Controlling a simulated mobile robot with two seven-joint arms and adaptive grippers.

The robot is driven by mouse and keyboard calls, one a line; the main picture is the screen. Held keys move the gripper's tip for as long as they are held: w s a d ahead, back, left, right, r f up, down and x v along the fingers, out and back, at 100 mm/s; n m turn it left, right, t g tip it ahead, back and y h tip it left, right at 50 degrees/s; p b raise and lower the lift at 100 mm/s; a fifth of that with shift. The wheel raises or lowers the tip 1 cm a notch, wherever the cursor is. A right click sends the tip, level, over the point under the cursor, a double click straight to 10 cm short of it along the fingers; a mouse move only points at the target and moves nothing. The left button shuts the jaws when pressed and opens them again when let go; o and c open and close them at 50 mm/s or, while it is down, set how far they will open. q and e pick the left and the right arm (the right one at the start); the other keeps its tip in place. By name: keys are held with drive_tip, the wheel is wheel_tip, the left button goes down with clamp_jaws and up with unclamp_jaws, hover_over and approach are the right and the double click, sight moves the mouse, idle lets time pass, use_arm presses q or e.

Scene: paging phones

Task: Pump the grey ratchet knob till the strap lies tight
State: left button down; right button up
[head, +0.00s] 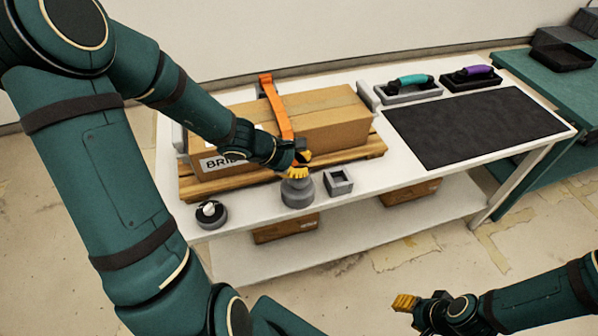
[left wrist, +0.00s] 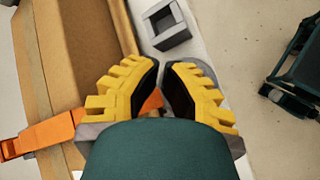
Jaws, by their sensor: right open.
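The orange strap (head: 275,100) runs over a cardboard box (head: 335,118) and down its front side. It also shows in the left wrist view (left wrist: 45,135). The grey knob (head: 297,193), round and stepped, stands at the table's front edge. My left gripper (head: 300,165) is just above and behind it in the head view, at the box's front. In the left wrist view its yellow fingers (left wrist: 161,75) stand close together, with a bit of orange between them. Whether they hold anything is unclear. My right gripper (head: 405,303) is open, low at the right, away from the table.
The box sits on a wooden pallet (head: 365,152) on a white table (head: 400,165). A grey square holder (head: 338,181) and a round dark piece (head: 211,214) stand near the front edge. A black mat (head: 475,125) and two handled tools lie right.

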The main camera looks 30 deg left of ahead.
use_arm(q)
drive_tip(key=shift+r, duration=0.35)
drive_tip(key=shift+r, duration=0.1)
wheel_tip(320, 180, up, 5)
drive_tip(key=p, duration=0.4)
idle(0.3)
idle(1.9)
